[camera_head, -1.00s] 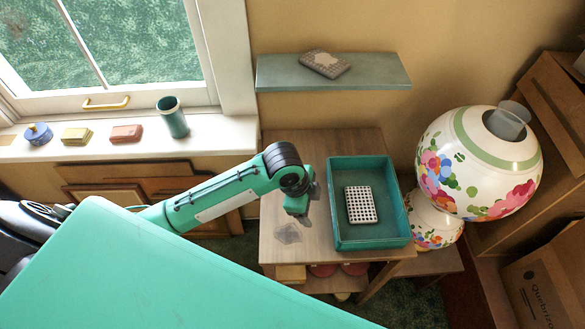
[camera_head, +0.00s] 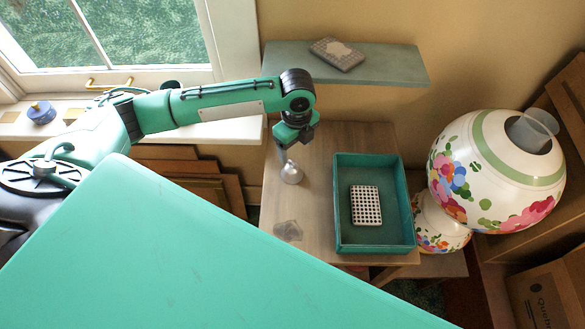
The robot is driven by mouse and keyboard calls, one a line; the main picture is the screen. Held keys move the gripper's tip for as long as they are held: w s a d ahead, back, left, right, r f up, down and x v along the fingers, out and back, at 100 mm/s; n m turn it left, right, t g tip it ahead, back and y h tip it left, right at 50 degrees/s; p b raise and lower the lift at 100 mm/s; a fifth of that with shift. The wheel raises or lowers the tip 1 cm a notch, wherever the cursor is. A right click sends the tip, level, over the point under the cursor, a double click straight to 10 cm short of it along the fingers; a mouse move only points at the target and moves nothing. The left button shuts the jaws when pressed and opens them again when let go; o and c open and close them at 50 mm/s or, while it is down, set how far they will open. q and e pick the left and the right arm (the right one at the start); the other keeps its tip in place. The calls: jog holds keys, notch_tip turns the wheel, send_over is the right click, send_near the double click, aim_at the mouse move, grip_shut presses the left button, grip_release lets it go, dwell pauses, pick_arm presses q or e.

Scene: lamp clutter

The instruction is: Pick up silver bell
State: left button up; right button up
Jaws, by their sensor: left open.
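The silver bell (camera_head: 291,173) stands on the left part of the small wooden table (camera_head: 330,140). It is a small shiny thing with a thin stem pointing up and slightly left. My left gripper (camera_head: 283,148) hangs from the green arm just above the bell, with its fingers near the top of the stem. It is open and partly hides the stem. I cannot tell whether the fingers touch it. My right gripper is not in view.
A teal tray (camera_head: 345,247) holding a perforated card box (camera_head: 366,206) is right of the bell. A flat grey piece (camera_head: 288,231) lies in front. A flowered lamp (camera_head: 500,170) stands right, and a shelf (camera_head: 395,65) hangs behind.

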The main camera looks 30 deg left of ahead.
aim_at(292, 161)
pick_arm(q)
notch_tip(292, 161, down, 4)
jog(key=shift+f, duration=0.2)
jog(key=f, duration=0.1)
jog(key=f+p, duration=0.1)
jog(key=a+f, duration=0.1)
jog(key=f, duration=0.1)
jog(key=shift+s, duration=0.3)
jog(key=shift+f, duration=0.65)
jog(key=c, duration=1.1)
jog(key=shift+r, duration=0.15)
